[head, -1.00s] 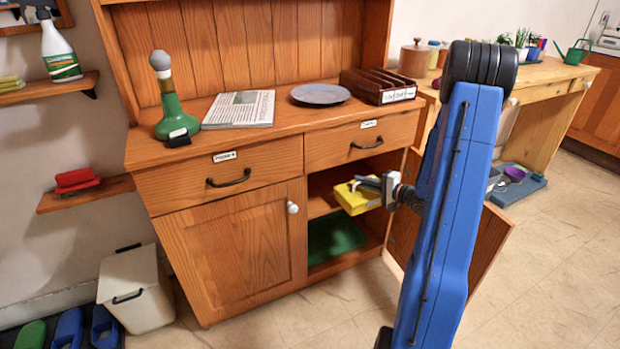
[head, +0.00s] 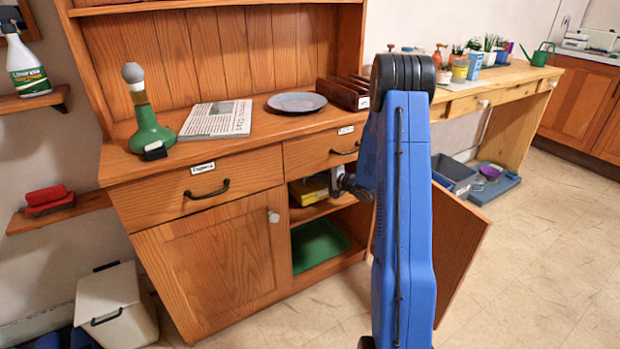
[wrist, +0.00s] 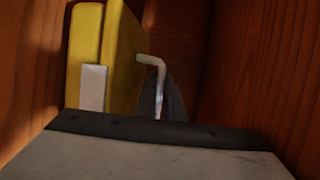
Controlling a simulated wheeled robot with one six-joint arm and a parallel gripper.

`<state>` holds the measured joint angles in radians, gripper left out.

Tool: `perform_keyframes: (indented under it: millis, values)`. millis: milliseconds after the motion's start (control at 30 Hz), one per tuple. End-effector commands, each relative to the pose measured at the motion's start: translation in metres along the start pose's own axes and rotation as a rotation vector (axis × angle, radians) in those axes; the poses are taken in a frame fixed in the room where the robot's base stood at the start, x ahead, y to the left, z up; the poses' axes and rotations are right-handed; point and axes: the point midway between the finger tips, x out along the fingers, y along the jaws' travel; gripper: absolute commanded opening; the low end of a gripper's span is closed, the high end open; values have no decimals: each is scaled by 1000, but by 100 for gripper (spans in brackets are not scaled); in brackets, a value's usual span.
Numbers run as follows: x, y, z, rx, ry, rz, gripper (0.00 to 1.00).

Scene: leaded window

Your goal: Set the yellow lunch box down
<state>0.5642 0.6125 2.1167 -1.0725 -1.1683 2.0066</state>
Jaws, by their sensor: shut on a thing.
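The yellow lunch box (head: 308,192) is inside the open right side of the wooden cabinet, in the upper compartment, just over or on the middle shelf (head: 335,207). I cannot tell whether its underside touches the shelf. My gripper (head: 331,181) is shut on it from the right, partly hidden by my blue arm. In the wrist view the lunch box (wrist: 125,60) fills the left, with a pale latch on its near side. A bent light handle and a dark finger show beside it, between wooden cabinet walls.
A green tray (head: 318,243) lies in the lower compartment. The cabinet door (head: 458,235) stands open to the right. A newspaper (head: 217,119), a grey plate (head: 297,103) and a green bottle (head: 150,128) stand on top.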

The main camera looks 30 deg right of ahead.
Motion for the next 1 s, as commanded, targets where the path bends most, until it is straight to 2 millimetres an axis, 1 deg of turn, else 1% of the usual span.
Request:
perform_keyframes:
  millis: [33,67,100,167,533,567,600,633,1000]
  values:
    - [10,-2,1,-2,-3,-1,0]
    - [14,-2,1,0,-2,0,0]
    - [12,7,0,3,0,1,0]
    - [13,12,-1,2,0,0,0]
    - [13,15,-1,1,0,0,0]
    - [13,15,-1,1,0,0,13]
    - [13,15,-1,1,0,0,23]
    - [13,15,-1,1,0,0,28]
    - [11,12,-1,0,0,0,28]
